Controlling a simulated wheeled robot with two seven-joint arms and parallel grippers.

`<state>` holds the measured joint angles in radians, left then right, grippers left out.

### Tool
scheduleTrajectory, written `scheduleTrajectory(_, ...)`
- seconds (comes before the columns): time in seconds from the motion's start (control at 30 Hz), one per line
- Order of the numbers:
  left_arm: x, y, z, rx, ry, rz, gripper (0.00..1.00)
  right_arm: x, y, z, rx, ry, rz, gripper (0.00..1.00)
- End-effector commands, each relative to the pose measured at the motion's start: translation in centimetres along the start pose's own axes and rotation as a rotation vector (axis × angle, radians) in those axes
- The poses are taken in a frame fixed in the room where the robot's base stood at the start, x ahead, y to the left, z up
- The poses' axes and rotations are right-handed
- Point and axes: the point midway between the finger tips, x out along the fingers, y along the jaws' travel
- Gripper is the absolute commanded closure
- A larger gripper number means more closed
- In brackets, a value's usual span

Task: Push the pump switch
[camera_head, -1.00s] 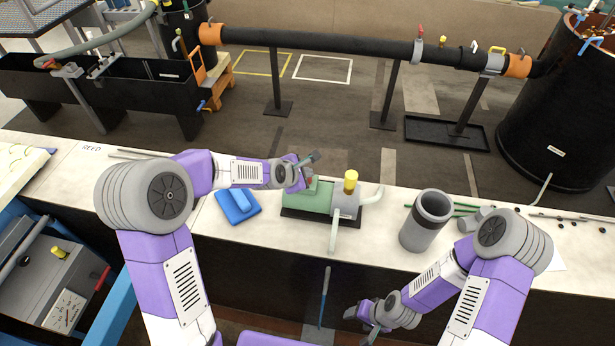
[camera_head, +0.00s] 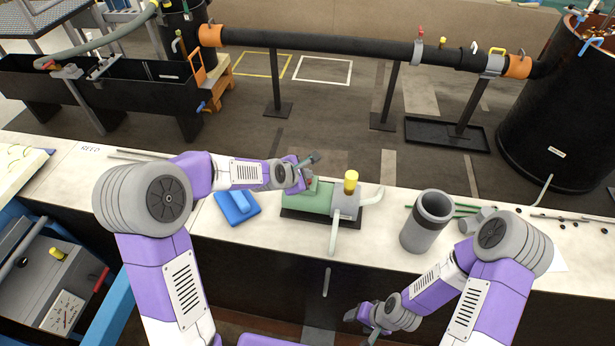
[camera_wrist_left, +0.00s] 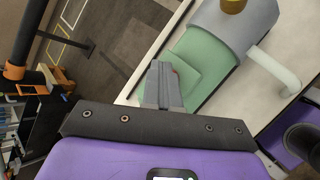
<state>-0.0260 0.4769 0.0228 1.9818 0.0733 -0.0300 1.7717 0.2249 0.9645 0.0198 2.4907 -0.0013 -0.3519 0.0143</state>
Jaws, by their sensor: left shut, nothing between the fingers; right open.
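The pump (camera_head: 310,197) sits on the bench, with a green motor body, a grey head and a yellow cap. It also shows in the left wrist view (camera_wrist_left: 207,60). My right gripper (camera_head: 366,318) is open and empty, low in front of the bench.
A blue block-like thing (camera_head: 237,206) lies left of the pump. A grey hollow cylinder (camera_head: 426,221) stands to the right, near green rods (camera_head: 458,207). The pump's outlet stubs (camera_head: 334,236) stick out forward and right. A long black pipe (camera_head: 330,42) runs behind.

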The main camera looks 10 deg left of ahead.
Motion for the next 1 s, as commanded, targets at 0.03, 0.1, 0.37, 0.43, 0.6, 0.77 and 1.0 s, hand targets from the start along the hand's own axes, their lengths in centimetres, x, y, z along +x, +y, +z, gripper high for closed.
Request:
scheduleTrajectory(0.03, -0.1, 0.1, 0.0, -0.002, 0.002, -0.002, 1.00, -0.1, 0.0, 0.0, 0.000, 0.000, 0.000, 0.39)
scheduleTrajectory(0.1, -0.1, 0.1, 0.0, -0.001, 0.001, -0.002, 1.00, -0.1, 0.0, 0.0, 0.000, 0.000, 0.000, 0.39)
scheduleTrajectory(0.37, -0.6, 0.5, 0.4, 0.000, 0.000, 0.000, 1.00, -0.6, -0.2, 0.0, 0.000, 0.000, 0.000, 0.39)
scheduleTrajectory(0.43, -1.2, 0.9, 0.8, 0.001, 0.000, 0.001, 1.00, -1.2, -0.4, 0.1, 0.000, 0.000, 0.000, 0.39)
scheduleTrajectory(0.6, -2.5, 1.8, 1.8, 0.001, -0.001, 0.002, 1.00, -2.5, -0.9, 0.1, 0.000, 0.000, 0.000, 0.39)
scheduleTrajectory(0.77, -3.6, 2.6, 2.6, 0.000, -0.001, 0.003, 1.00, -3.7, -1.4, 0.1, 0.000, 0.000, 0.000, 0.39)
scheduleTrajectory(1.0, -4.4, 3.2, 3.2, 0.000, -0.001, 0.002, 1.00, -4.6, -1.7, 0.2, 0.000, 0.000, 0.000, 0.39)
